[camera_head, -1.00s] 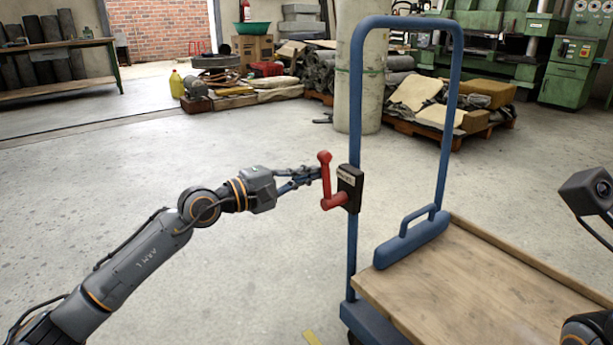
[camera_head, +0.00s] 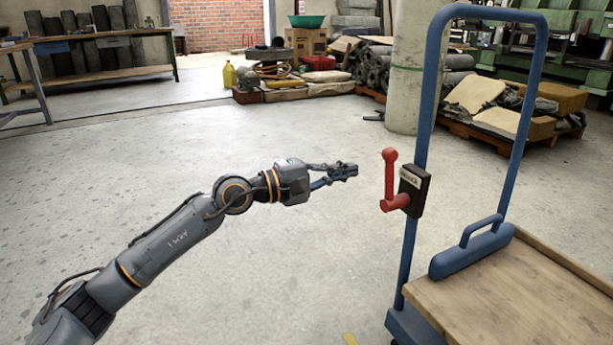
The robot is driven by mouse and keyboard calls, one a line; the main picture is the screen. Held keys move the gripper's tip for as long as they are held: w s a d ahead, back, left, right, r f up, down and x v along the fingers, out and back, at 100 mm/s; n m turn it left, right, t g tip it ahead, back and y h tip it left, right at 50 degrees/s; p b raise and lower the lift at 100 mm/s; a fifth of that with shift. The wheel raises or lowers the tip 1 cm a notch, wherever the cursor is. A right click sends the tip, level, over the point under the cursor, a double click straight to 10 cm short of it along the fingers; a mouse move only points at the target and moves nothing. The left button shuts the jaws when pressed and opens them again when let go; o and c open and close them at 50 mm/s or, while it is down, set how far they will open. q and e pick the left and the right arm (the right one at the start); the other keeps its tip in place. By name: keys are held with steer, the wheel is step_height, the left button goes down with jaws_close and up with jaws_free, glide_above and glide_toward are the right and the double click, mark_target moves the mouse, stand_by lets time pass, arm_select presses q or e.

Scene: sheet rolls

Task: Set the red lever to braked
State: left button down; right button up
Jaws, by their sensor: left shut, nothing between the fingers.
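The red lever (camera_head: 390,180) stands upright on a black labelled box (camera_head: 413,190). The box is fixed to the left post of the blue cart handle (camera_head: 428,95). The label is too small to read surely. My left gripper (camera_head: 352,171) is to the left of the lever, with a clear gap between them in the picture. Its fingers are together and hold nothing. My right gripper is out of view.
The cart's wooden deck (camera_head: 480,300) fills the lower right. A workbench (camera_head: 95,75) is at the far left. The concrete floor around my left arm is clear.

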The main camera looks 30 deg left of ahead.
arm_select(q)
steer(key=v, duration=0.7)
steer(key=shift+s+r, duration=0.15)
steer(key=shift+s, duration=0.25)
